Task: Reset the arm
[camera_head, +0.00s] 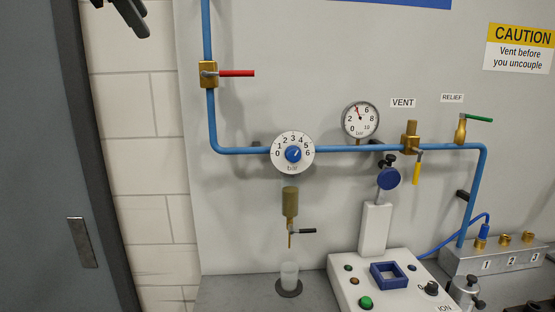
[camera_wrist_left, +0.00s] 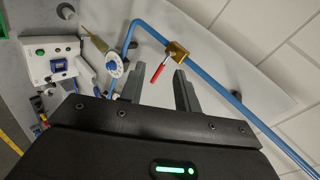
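My left gripper (camera_head: 138,24) shows as a small dark shape at the top left of the head view, high in front of the pale brick wall and away from the panel. In the left wrist view its two fingers (camera_wrist_left: 159,88) stand apart with nothing between them. Beyond them is the red-handled valve (camera_wrist_left: 160,72) on the blue pipe. I do not make out my right gripper in either view.
A panel holds blue pipes (camera_head: 212,120), a red-handled valve (camera_head: 237,73), a dial (camera_head: 293,154), and a gauge (camera_head: 360,119). A grey door (camera_head: 40,150) is at left.

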